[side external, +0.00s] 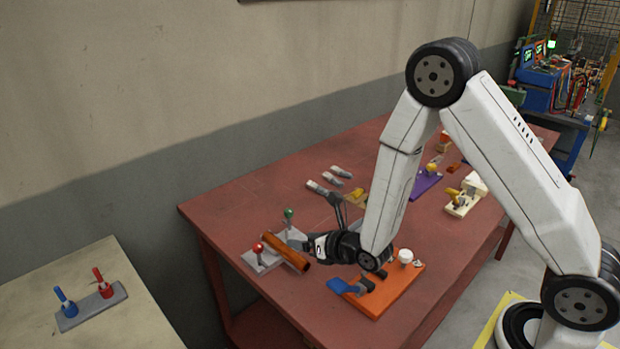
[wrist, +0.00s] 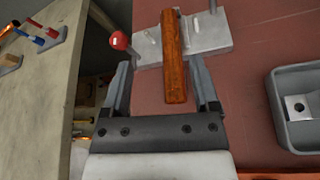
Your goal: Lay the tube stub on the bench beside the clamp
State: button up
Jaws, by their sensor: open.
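The tube stub (side external: 286,251) is an orange-brown cylinder lying across the grey clamp (side external: 262,259), which has a red ball and a green ball on its handles. In the wrist view the tube stub (wrist: 174,70) points toward me, its near end past the edge of the clamp plate (wrist: 208,35). My gripper (side external: 308,244) is low over the bench (side external: 232,208), just right of the clamp. In the wrist view my gripper (wrist: 160,64) is open, with one finger on each side of the tube and a gap to both. The tube's underside is hidden.
A grey tray (wrist: 277,88) with a metal block stands right of the tube. An orange board (side external: 385,297) with a blue part lies near the front edge. Grey pieces lie behind. A separate pale table (side external: 110,255) stands left, across a gap.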

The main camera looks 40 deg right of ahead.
jog(key=shift+r, duration=0.6)
dwell(0.4)
